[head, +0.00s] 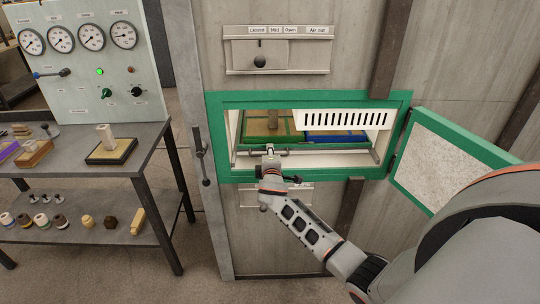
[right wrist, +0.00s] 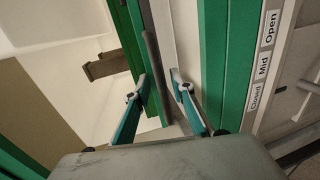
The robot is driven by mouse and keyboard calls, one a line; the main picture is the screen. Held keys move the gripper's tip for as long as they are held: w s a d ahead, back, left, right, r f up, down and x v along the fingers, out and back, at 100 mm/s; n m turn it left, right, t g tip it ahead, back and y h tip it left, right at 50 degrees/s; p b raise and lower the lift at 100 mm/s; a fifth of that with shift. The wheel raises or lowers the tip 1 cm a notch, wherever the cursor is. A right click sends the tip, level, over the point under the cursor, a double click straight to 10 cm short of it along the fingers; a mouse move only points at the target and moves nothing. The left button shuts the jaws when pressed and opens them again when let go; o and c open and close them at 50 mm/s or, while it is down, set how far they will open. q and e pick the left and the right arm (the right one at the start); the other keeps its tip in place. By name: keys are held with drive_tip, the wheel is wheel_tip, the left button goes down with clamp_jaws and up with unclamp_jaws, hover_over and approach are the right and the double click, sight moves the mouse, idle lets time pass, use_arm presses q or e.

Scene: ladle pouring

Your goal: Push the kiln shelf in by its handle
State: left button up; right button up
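The kiln shelf (head: 335,146) lies inside the open, green-framed kiln opening in the head view, with a green tray and a blue tray on it. Its handle is a dark bar at the front; the right wrist view shows this handle (right wrist: 151,65) running between my fingers. My right gripper (head: 270,152) is at the left part of the shelf front. In the right wrist view its fingers (right wrist: 159,85) stand apart on either side of the bar, with a visible gap to the right finger. My left gripper is not in view.
The kiln door (head: 455,155) stands open at the right. A slotted white panel (head: 340,119) hangs at the top of the opening. A damper slider (head: 260,61) is above.

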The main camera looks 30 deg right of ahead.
drive_tip(key=v, duration=1.2)
drive_tip(key=s+a+f+m+g+y, duration=0.1)
drive_tip(key=s+a+f+y, duration=0.2)
drive_tip(key=s+a+f, duration=0.4)
drive_tip(key=s+a+f+m+y, duration=0.1)
drive_tip(key=s+a+f+y, duration=0.25)
drive_tip(key=f, duration=0.45)
drive_tip(key=s+a+f+m+y, duration=0.2)
drive_tip(key=s+a+f, duration=0.1)
drive_tip(key=s, duration=0.6)
drive_tip(key=s+a+f+m+g+y, duration=0.1)
drive_tip(key=s+a+f+m+y, duration=0.1)
drive_tip(key=s+a, duration=0.4)
drive_tip(key=s+f+m, duration=0.1)
drive_tip(key=s, duration=0.1)
drive_tip(key=shift+s+f+g, duration=0.3)
drive_tip(key=shift+s+f, duration=0.05)
